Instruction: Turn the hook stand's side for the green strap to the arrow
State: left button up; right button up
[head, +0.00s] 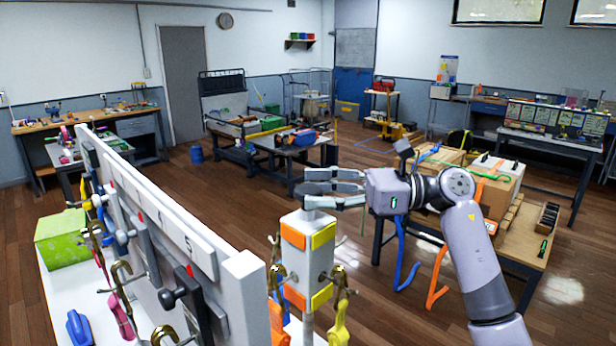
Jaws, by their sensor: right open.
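The hook stand (305,262) is a white square post in the lower middle of the head view. An orange-marked face and a yellow-marked face are towards me, with brass hooks at its sides. An orange strap and a yellow strap (340,322) hang low on it. No green-marked side shows; the far faces are hidden. I cannot make out the arrow. My right gripper (308,188) is open at the top of the stand, its fingers pointing left. I cannot tell whether they touch the top. My left gripper is not in view.
A white wall panel (150,205) with hooks, dark handles and coloured straps runs close along the stand's left. At right, a table holds cardboard boxes (497,190) with hanging blue and orange straps. Open wooden floor lies behind.

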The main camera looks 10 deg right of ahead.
jog(key=shift+x, duration=1.05)
grip_shut()
